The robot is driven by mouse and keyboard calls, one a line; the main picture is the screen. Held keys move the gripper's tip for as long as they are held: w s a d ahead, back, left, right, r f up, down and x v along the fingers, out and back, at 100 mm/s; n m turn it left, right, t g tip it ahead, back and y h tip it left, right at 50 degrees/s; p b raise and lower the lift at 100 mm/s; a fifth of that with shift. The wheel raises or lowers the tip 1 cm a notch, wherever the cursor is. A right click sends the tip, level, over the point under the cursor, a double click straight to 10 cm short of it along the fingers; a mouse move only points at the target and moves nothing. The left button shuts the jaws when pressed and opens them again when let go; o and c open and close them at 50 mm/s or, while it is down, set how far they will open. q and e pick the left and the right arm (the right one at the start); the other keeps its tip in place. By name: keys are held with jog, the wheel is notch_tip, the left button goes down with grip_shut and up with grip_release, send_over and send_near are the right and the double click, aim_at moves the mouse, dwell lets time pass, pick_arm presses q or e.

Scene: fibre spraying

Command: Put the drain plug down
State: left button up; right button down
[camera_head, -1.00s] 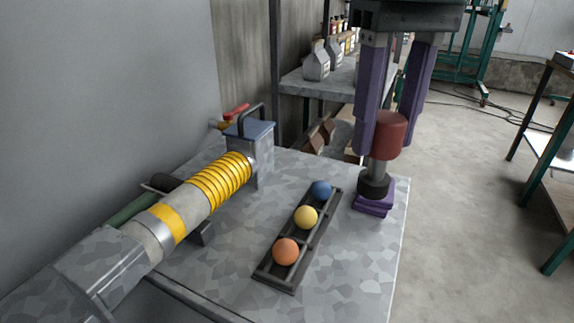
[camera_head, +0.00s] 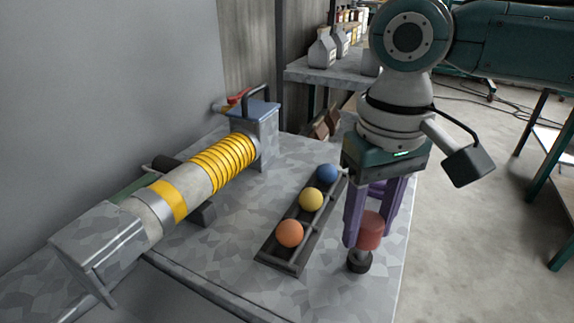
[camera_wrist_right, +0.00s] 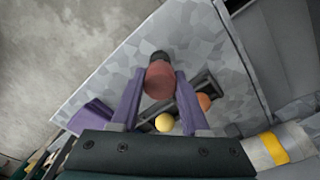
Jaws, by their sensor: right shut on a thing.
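My right gripper (camera_head: 371,228), with purple fingers, is shut on the red top from above. In the right wrist view the red top (camera_wrist_right: 160,80) sits between the fingertips, and the black foot shows beyond it. A purple pad (camera_wrist_right: 92,114) lies apart from the plug; in the head view the gripper mostly hides it. My left gripper is not in view.
A dark tray (camera_head: 272,262) with orange, yellow and blue balls lies just left of the plug. A pipe-like machine with yellow coils (camera_head: 222,163) is further left. The tabletop's near right part is clear. The table's right edge is close to the plug.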

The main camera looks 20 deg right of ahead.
jog(key=shift+c, duration=2)
grip_release()
notch_tip(320, 180, up, 12)
jog(key=p, duration=0.2)
jog(key=s+a+f+n+t, duration=0.1)
jog(key=s+a+f, duration=0.1)
jog(key=s+f, duration=0.1)
jog(key=s+a+f+n+t+y, duration=0.1)
jog(key=s+a+f, duration=0.2)
jog(key=s+f, duration=0.1)
jog(key=s+a+f+n+t+y, duration=0.1)
jog(key=s+a+f, duration=0.2)
jog(key=s, duration=0.1)
jog(key=shift+s+a+f, duration=0.25)
jog(key=shift+f, duration=0.1)
jog(key=s+d+h, duration=0.1)
jog(key=s+d, duration=0.3)
jog(key=d, duration=0.1)
jog(key=shift+s+d+f+t+h, duration=0.2)
jog(key=shift+s+f+t+h, duration=0.1)
jog(key=shift+f+h, duration=0.1)
